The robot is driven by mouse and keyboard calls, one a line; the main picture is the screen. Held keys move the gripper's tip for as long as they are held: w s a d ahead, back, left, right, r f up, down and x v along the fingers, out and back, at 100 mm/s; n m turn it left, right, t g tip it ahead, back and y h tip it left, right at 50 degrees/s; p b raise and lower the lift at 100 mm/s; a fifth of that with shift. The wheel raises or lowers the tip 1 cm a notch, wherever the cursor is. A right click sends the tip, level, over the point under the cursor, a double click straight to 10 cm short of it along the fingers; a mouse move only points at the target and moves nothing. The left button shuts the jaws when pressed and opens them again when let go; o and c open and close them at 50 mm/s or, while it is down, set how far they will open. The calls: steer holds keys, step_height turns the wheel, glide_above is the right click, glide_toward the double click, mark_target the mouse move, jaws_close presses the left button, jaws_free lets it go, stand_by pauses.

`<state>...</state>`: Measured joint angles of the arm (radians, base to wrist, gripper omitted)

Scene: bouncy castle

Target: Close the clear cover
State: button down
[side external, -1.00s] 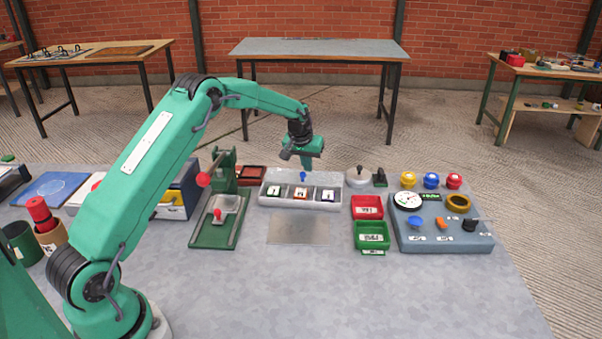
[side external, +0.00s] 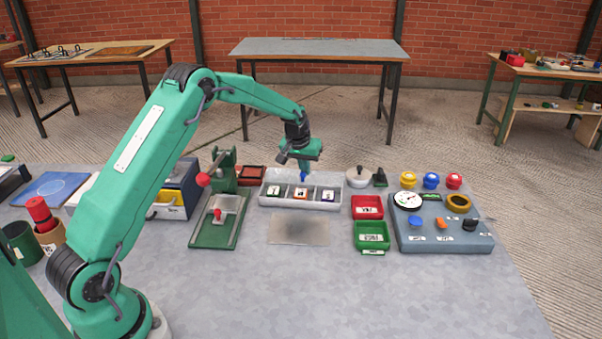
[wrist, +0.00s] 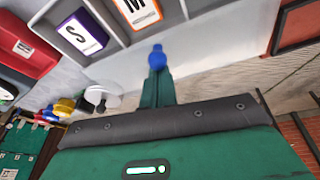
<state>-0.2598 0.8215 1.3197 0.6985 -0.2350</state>
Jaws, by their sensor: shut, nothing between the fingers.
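A pale grey tray (side external: 272,202) with three compartments stands in the middle of the bench. In the side view, my gripper (side external: 304,170) hangs just above the knob; contact is unclear.
A thin grey plate (side external: 298,230) lies flat before the tray. A green lever press (side external: 215,225) stands to the left. Red (side external: 367,202) and green (side external: 372,231) bins and a control panel (side external: 445,240) are to the right. The bench front is clear.

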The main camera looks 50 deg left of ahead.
mark_target(306, 182)
steer(key=shift+s+d, duration=1.1)
steer(key=shift+s, duration=0.2)
steer(key=shift+w, duration=0.15)
steer(key=shift+w+a+f, duration=0.2)
steer(key=shift+w+a, duration=0.25)
steer(key=shift+w, duration=0.35)
steer(key=shift+w+a+f, duration=0.15)
steer(key=shift+w+a, duration=0.3)
steer(key=shift+w, duration=0.3)
steer(key=v, duration=1)
steer(key=shift+d, duration=0.35)
steer(key=c, duration=1.3)
jaws_free()
steer(key=s+m, duration=0.1)
steer(key=m, duration=0.5)
steer(key=s+d+m, duration=0.1)
steer(key=m, duration=0.5)
steer(key=s+d+f+m+g, duration=0.1)
steer(key=m, duration=0.5)
steer(key=shift+s+d, duration=0.1)
steer(key=shift+s, duration=0.25)
